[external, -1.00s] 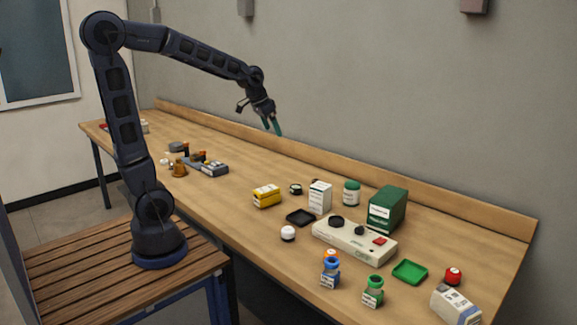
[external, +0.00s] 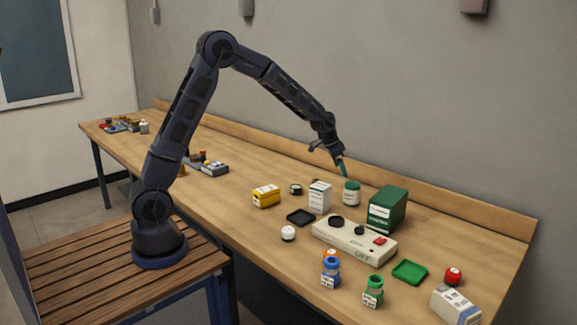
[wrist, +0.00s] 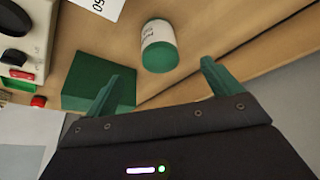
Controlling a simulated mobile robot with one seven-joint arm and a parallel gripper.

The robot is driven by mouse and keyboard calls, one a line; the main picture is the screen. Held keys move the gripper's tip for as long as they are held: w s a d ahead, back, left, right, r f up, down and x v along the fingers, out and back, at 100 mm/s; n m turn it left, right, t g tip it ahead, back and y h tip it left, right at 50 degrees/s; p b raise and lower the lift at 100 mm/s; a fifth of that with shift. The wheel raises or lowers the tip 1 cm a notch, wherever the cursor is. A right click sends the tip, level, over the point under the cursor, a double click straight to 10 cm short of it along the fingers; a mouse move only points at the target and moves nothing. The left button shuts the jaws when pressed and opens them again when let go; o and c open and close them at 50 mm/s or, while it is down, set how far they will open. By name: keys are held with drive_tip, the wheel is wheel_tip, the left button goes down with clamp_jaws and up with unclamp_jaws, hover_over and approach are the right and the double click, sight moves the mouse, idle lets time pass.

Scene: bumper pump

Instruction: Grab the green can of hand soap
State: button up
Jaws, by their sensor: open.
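The green can (external: 351,194), a short cylinder with a green top and a white label, stands upright near the back of the bench. In the wrist view, the can (wrist: 158,46) lies just beyond and between my two green fingertips. My gripper (external: 344,171) is open, tilted downward, just above the can in the external view. My gripper (wrist: 160,71) also shows at the bottom of the wrist view, with nothing between its fingers. I cannot tell whether a finger touches the can.
A green box (external: 388,209) stands right of the can and a white box (external: 320,197) stands left of it. A grey device with knobs (external: 354,241) lies in front. The bench's raised back edge (external: 440,198) runs close behind. Bare bench (external: 235,170) lies to the left.

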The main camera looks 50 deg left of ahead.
sight(349, 183)
drive_tip(key=f, duration=0.1)
drive_tip(key=w+d+f, duration=0.1)
drive_tip(key=f, duration=0.1)
drive_tip(key=shift+w+d, duration=0.3)
drive_tip(key=x, duration=0.4)
drive_tip(key=shift+w+d+f, duration=0.15)
drive_tip(key=shift+f, duration=0.15)
drive_tip(key=shift+w+x, duration=0.1)
drive_tip(key=shift+x, duration=1.35)
drive_tip(key=shift+w+x, duration=0.15)
drive_tip(key=shift+x, duration=1.35)
drive_tip(key=shift+d+r, duration=0.1)
drive_tip(key=shift+r, duration=0.1)
drive_tip(key=c, duration=1.4)
drive_tip(key=shift+o, duration=0.2)
